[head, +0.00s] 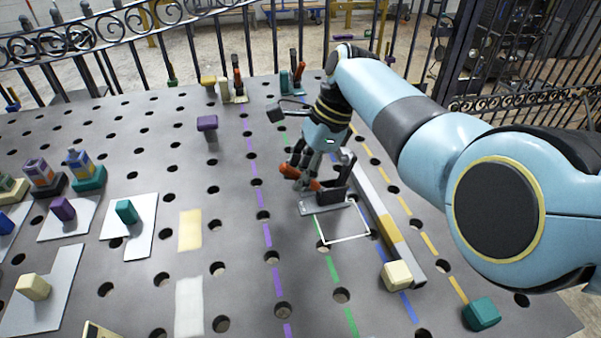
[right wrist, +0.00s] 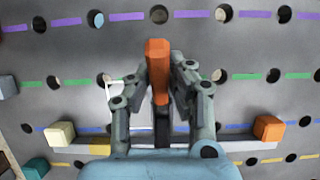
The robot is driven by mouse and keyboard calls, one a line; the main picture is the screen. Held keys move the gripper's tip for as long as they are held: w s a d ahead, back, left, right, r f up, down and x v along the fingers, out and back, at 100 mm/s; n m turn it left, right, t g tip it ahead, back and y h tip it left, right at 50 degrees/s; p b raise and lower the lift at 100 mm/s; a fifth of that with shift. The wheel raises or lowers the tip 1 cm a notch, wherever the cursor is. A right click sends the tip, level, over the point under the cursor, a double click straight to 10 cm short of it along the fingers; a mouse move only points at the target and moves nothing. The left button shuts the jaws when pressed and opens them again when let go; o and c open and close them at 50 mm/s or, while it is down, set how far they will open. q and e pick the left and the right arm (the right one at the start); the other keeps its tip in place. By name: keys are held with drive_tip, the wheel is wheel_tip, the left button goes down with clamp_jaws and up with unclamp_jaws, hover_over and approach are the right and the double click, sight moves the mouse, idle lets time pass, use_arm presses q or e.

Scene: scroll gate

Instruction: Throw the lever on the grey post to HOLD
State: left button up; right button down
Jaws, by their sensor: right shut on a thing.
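An orange-handled lever (head: 299,179) stands on a dark bracket with a flat grey base plate (head: 325,208), right of the table's middle. My right gripper (head: 303,172) is at the handle, and its arm reaches in from the right. In the right wrist view the orange handle (right wrist: 158,75) lies between the two fingers of the gripper (right wrist: 160,70), which are shut on it. The handle leans toward the left in the head view. I see no HOLD marking, and I cannot tell which part is the grey post. My left gripper is not in view.
A long grey rail (head: 378,215) runs just right of the lever, with a cream block (head: 397,275) at its near end. A teal block (head: 481,313) lies further right. A purple knob (head: 207,124) stands to the left. More levers (head: 238,88) stand at the back.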

sight(314, 180)
drive_tip(key=shift+d, duration=0.1)
drive_tip(key=shift+d+r+y+p, duration=0.35)
drive_tip(key=shift+d+y, duration=0.1)
drive_tip(key=shift+y, duration=0.15)
drive_tip(key=shift+w+d+r+g+y, duration=0.1)
drive_tip(key=shift+d+g+y, duration=0.05)
drive_tip(key=shift+d+y, duration=0.15)
drive_tip(key=shift+w+d+r+g+y, duration=0.1)
drive_tip(key=shift+d+g+y, duration=0.05)
drive_tip(key=shift+y, duration=0.25)
drive_tip(key=shift+w+d+y+b, duration=0.1)
drive_tip(key=shift+d+y+b, duration=0.3)
drive_tip(key=shift+y+b, duration=0.25)
drive_tip(key=shift+w+d+r+g+y+b, duration=0.1)
drive_tip(key=shift+d+r+g+y+b, duration=0.1)
drive_tip(key=shift+d+y+b, duration=0.4)
drive_tip(key=shift+d+r+g+y+b, duration=0.15)
drive_tip(key=shift+d+g+y+b, duration=0.1)
drive_tip(key=shift+y+b, duration=0.55)
